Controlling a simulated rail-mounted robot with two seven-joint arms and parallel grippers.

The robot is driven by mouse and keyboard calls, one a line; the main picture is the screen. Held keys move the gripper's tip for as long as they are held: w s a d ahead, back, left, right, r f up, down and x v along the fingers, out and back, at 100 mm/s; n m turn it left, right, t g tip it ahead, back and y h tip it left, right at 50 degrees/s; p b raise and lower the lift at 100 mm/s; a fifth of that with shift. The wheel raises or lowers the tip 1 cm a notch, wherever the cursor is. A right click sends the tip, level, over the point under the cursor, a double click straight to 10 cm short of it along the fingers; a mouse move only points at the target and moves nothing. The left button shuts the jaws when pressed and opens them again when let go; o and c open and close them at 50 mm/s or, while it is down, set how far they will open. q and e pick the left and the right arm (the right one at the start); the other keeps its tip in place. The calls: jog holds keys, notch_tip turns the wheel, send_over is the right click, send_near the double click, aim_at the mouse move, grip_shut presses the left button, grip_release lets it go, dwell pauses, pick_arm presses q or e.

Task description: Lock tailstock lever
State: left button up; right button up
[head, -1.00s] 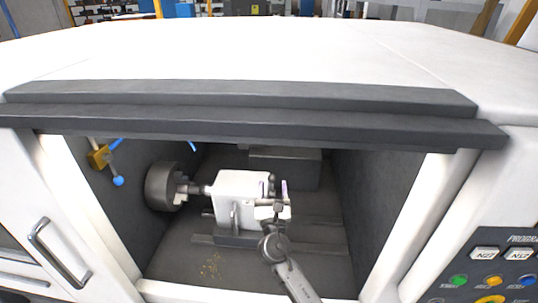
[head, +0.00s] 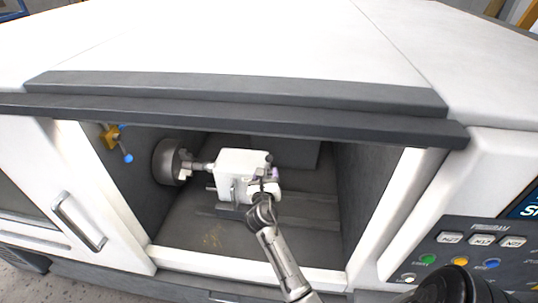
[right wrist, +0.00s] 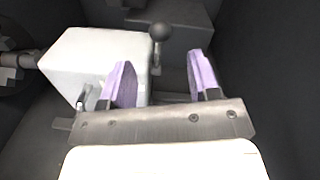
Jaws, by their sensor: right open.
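The white block-shaped tailstock (head: 238,163) stands inside the lathe enclosure, right of the round chuck (head: 168,162). In the right wrist view a lever with a dark ball knob (right wrist: 160,32) stands upright at the tailstock's right end. A smaller silver handle (right wrist: 82,98) is on the tailstock's near side; it also shows in the head view (head: 234,190). My right gripper (right wrist: 163,80) is open, with its two purple-padded fingers apart and nothing between them. The ball knob appears beyond the fingertips, between them in the picture. In the head view my right gripper (head: 272,175) is at the tailstock's right end, partly hidden by its wrist.
The enclosure's dark right wall (head: 365,185) and its white front sill (head: 240,262) bound the opening. A dark grey rail (head: 240,110) runs above it. A yellow fitting with blue knobs (head: 112,137) is at the left. A button panel (head: 480,250) is at the right.

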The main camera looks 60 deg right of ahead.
aim_at(270, 165)
jog(key=x, duration=1)
jog(key=shift+d, duration=0.2)
grip_shut()
